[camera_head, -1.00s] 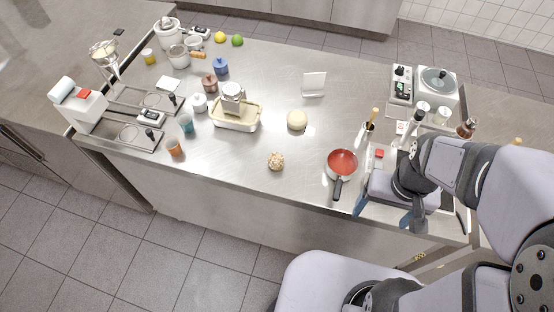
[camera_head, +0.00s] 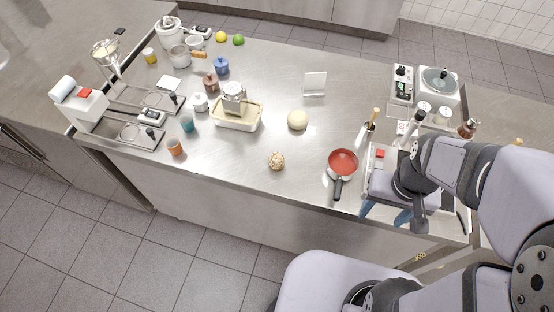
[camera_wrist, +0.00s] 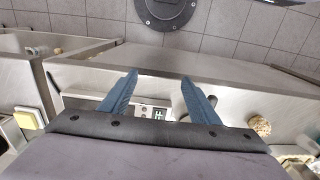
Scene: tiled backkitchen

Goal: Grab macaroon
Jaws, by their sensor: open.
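A small, rough-textured tan ball, which looks like the macaroon (camera_head: 276,161), sits on the steel counter (camera_head: 240,165) near its front edge, left of the red pan. It also shows at the right in the wrist view (camera_wrist: 260,126). My gripper (camera_head: 385,213) is at the counter's front right, right of the pan and well apart from the macaroon. In the wrist view its two blue fingers (camera_wrist: 159,80) are spread with nothing between them, over the counter's front edge and floor.
A red pan (camera_head: 342,163) stands between the macaroon and my gripper, its handle towards the front edge. A smooth cream ball (camera_head: 297,120) lies behind the macaroon. The counter around the macaroon is clear.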

